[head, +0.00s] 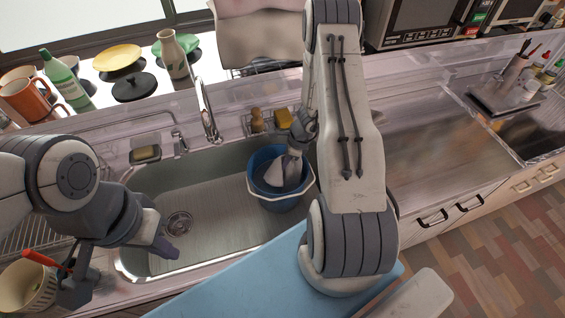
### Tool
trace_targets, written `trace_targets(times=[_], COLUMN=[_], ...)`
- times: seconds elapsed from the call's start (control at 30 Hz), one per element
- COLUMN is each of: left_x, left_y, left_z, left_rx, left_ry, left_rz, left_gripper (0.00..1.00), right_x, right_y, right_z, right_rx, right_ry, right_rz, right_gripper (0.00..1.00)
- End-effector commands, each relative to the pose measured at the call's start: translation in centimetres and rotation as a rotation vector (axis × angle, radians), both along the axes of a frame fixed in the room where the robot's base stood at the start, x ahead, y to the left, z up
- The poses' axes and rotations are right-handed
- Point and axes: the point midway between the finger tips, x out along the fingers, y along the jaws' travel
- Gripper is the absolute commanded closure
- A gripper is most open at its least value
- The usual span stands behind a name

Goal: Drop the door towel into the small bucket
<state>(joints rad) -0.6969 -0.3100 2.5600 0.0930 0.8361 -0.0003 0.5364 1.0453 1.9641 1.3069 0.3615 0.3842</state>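The small blue bucket (278,201) stands upright in the right part of the sink, with a pale handle around its near side. My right gripper (283,176) points down into the bucket's mouth from above. Something whitish shows at its tip inside the bucket; I cannot tell whether this is its fingers or cloth. My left gripper (166,249) is over the left part of the sink near the drain, apart from the bucket. Its fingers look close together, but their opening is not clear. I cannot make out the door towel for certain.
The sink (215,205) is otherwise mostly bare. A tap (207,110) rises behind it. A sponge (283,118) and a soap dish (145,154) sit at its back edge. Bottles, plates and a mug (27,98) stand on the back ledge. A pale pink cloth-like thing (262,40) is behind.

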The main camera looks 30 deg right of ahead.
Motion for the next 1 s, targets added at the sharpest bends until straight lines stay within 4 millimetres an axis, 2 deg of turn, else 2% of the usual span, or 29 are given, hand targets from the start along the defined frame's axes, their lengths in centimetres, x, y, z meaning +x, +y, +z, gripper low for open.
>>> trace_targets(times=[0.03, 0.07, 0.27, 0.3, 0.4, 0.63, 0.67, 0.7, 0.9, 1.0], left_x=[0.00, 0.00, 0.00, 0.00, 0.00, 0.00, 0.00, 0.00, 0.00, 0.00], left_y=[0.00, 0.00, 0.00, 0.00, 0.00, 0.00, 0.00, 0.00, 0.00, 0.00], left_z=[0.01, 0.01, 0.00, 0.00, 0.00, 0.00, 0.00, 0.00, 0.05, 0.73], left_rx=[0.000, 0.000, 0.000, 0.000, 0.000, 0.000, 0.000, 0.000, 0.000, 0.000], left_ry=[0.000, 0.000, 0.000, 0.000, 0.000, 0.000, 0.000, 0.000, 0.000, 0.000], left_rz=[0.000, 0.000, 0.000, 0.000, 0.000, 0.000, 0.000, 0.000, 0.000, 0.000], left_gripper=[1.00, 1.00, 1.00, 1.00, 1.00, 1.00, 1.00, 1.00, 1.00, 1.00], right_x=[0.01, 0.01, 0.01, 0.01, 0.01, 0.00, 0.00, 0.00, 0.00, -0.02], right_y=[0.02, 0.02, 0.03, 0.03, 0.03, 0.02, 0.02, 0.02, 0.02, 0.01], right_z=[0.01, 0.01, 0.01, 0.01, 0.01, 0.01, 0.01, 0.01, 0.05, 0.59], right_rx=[0.000, 0.000, 0.000, 0.000, 0.000, 0.000, 0.000, 0.000, 0.000, -0.006], right_ry=[0.000, 0.000, 0.000, 0.000, 0.000, 0.000, 0.000, 0.000, 0.000, 0.005], right_rz=[0.000, 0.000, 0.001, 0.001, 0.001, 0.001, 0.001, 0.001, 0.001, 0.002], right_gripper=[0.64, 0.56, 0.56, 0.52, 0.19, 0.19, 0.07, 0.00, 0.00, 0.00])
